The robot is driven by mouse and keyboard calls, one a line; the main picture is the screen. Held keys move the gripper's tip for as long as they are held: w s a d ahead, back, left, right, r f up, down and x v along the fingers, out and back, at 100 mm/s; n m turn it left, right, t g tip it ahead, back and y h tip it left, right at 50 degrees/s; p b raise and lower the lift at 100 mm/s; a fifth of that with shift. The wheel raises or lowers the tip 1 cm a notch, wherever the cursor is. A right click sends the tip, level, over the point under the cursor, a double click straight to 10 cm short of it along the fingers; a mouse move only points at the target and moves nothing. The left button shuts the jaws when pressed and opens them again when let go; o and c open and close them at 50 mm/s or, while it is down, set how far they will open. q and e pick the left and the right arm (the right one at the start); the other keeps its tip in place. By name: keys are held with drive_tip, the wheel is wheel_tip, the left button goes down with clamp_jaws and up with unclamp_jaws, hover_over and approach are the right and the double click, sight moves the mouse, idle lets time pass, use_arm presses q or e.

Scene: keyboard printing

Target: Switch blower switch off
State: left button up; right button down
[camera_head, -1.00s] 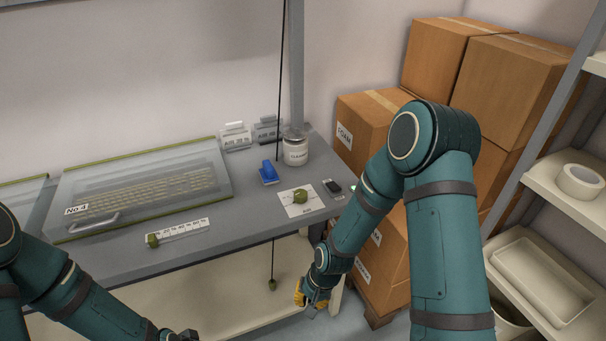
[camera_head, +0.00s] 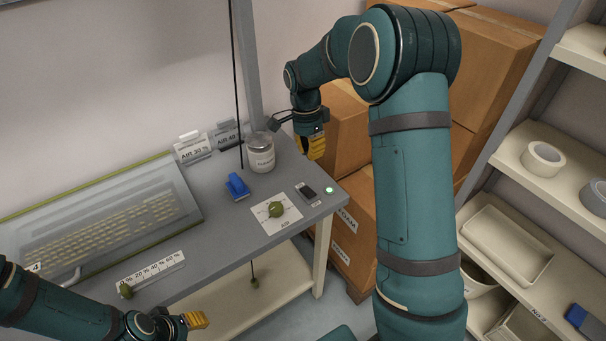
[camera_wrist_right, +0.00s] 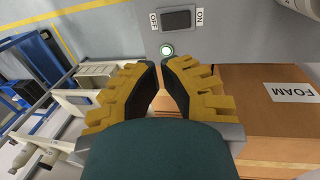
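The blower switch is a black rocker (camera_head: 307,192) on the right end of the grey bench, with a lit green light (camera_head: 329,190) beside it. The right wrist view shows the rocker (camera_wrist_right: 176,19) between OFF and ON labels, with the green-ringed light (camera_wrist_right: 167,50) near it. My right gripper (camera_head: 312,150) is above the bench's right end, apart from the switch. In the wrist view its yellow fingers (camera_wrist_right: 160,78) are close together with nothing held, pointing toward the panel. My left gripper (camera_head: 197,320) is low at the bench front; its finger gap is unclear.
A paper with a green knob (camera_head: 276,210), a blue clip-like object (camera_head: 237,186) and a lidded jar (camera_head: 260,152) stand near the switch. A grey post (camera_head: 245,60) and dark cord (camera_head: 236,90) rise behind. Cardboard boxes (camera_head: 350,230) and a shelf (camera_head: 515,165) are at right.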

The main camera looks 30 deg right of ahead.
use_arm(q)
drive_tip(key=shift+f+b, duration=0.95)
drive_tip(key=shift+b, duration=0.05)
use_arm(e)
approach(314, 196)
drive_tip(key=f, duration=0.5)
drive_tip(key=s+f, duration=0.1)
drive_tip(key=f, duration=0.1)
drive_tip(key=shift+d+f, duration=0.2)
drive_tip(key=shift+f, duration=0.2)
drive_tip(key=shift+s+f+t+b, duration=0.25)
drive_tip(key=shift+f+t+b, duration=0.5)
drive_tip(key=shift+b, duration=0.5)
drive_tip(key=shift+s+t+b, duration=0.1)
drive_tip(key=shift+t+b, duration=0.25)
drive_tip(key=shift+t, duration=0.1)
use_arm(q)
drive_tip(key=f, duration=0.1)
drive_tip(key=s+f, duration=0.1)
drive_tip(key=shift+d+f, duration=0.1)
drive_tip(key=shift+f, duration=0.3)
use_arm(e)
drive_tip(key=shift+r, duration=0.1)
use_arm(q)
drive_tip(key=shift+r+p, duration=0.15)
drive_tip(key=shift+p, duration=0.15)
use_arm(e)
drive_tip(key=shift+r, duration=0.15)
